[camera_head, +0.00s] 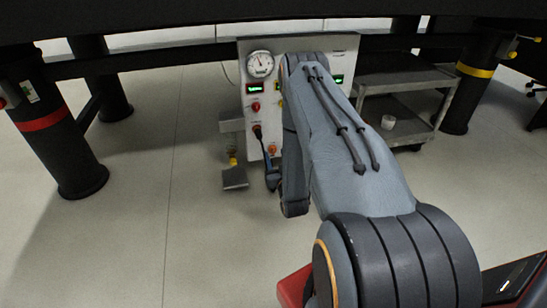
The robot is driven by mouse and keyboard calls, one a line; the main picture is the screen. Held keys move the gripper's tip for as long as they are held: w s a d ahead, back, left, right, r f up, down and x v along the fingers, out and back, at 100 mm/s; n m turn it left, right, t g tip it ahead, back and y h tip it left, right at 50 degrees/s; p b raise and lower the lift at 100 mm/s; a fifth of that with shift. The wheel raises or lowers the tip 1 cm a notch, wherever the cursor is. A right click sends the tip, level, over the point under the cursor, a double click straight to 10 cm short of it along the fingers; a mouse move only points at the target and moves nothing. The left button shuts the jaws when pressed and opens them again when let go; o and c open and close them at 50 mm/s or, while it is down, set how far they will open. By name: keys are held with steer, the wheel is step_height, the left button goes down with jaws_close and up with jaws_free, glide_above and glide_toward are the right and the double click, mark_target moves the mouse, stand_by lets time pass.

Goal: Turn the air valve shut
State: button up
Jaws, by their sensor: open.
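A pale instrument panel (247,50) stands upright under the bench, with a round white dial gauge (260,64) at its upper left. A dark handle (257,131) sticks out from the panel's lower left. It may be the air valve, but I cannot tell for sure. My arm crosses in front of the panel's middle and right and hides much of it. A dark piece left of my wrist looks like part of my gripper (272,178), low in front of the panel; the rest is hidden. My gripper is open, and I see nothing held.
A red knob (255,106) and a small orange knob (272,149) sit on the panel. A grey plate (235,178) juts out below left. A grey cart (412,78) with a white cup (388,122) stands right. Thick dark bench legs flank it; floor at left is clear.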

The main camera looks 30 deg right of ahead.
steer(key=shift+b+x, duration=0.3)
steer(key=shift+x, duration=0.65)
steer(key=shift+c, duration=0.4)
steer(key=c, duration=1)
